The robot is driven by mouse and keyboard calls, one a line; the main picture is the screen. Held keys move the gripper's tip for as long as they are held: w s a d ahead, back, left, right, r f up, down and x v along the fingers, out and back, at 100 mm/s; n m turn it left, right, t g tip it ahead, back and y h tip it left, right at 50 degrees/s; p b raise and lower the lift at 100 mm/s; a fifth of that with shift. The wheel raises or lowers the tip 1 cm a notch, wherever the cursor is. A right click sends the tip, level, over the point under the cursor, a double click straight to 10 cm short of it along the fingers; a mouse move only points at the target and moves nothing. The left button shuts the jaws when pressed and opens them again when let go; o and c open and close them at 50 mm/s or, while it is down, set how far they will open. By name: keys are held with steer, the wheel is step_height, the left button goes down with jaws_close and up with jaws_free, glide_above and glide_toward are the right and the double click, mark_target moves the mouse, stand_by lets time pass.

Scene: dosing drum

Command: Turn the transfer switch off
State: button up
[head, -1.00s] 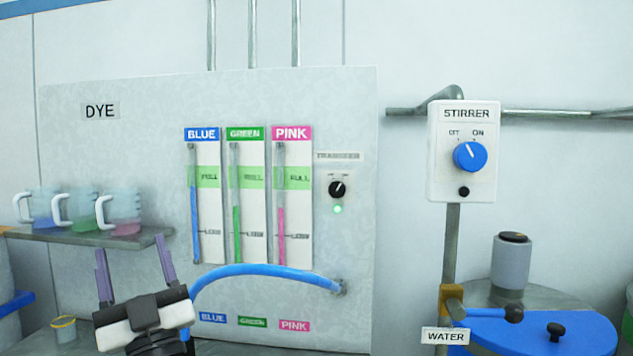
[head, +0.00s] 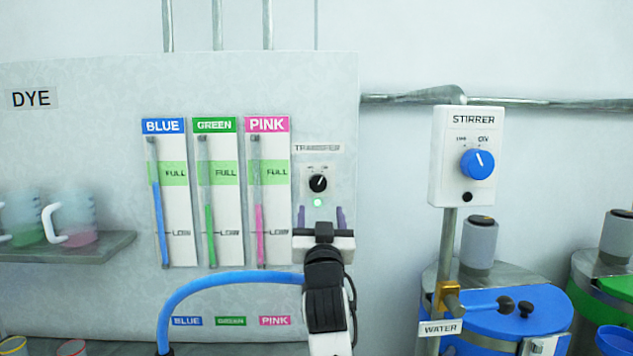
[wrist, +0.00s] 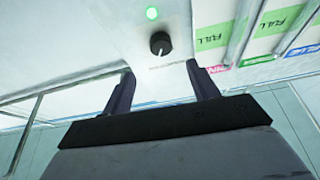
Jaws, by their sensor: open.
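The transfer switch (head: 318,183) is a small black round knob with a white pointer line, on the grey dye panel under a "TRANSFER" label (head: 318,148). In the head view its pointer leans to the upper right. A green lamp (head: 317,202) is lit just below it. The knob (wrist: 160,43) and lit lamp (wrist: 152,13) also show in the wrist view, beyond the fingertips. My gripper (head: 321,217) is open and empty, with two purple fingers pointing up, just below the knob and lamp. In the wrist view my gripper (wrist: 159,78) has its fingers on either side, apart from the knob.
Blue, green and pink level gauges (head: 208,200) stand left of the switch. A blue hose (head: 225,285) arches below them. The stirrer box (head: 467,157) with a blue knob is on a post to the right. A shelf (head: 85,247) with jugs is at the left.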

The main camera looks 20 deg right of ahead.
mark_target(318, 185)
steer(key=p+x, duration=0.4)
steer(key=x, duration=0.5)
steer(key=shift+w+r, duration=0.2)
steer(key=shift+r, duration=0.1)
steer(key=shift+w+d, duration=0.1)
steer(key=shift+w, duration=0.35)
steer(key=c, duration=1)
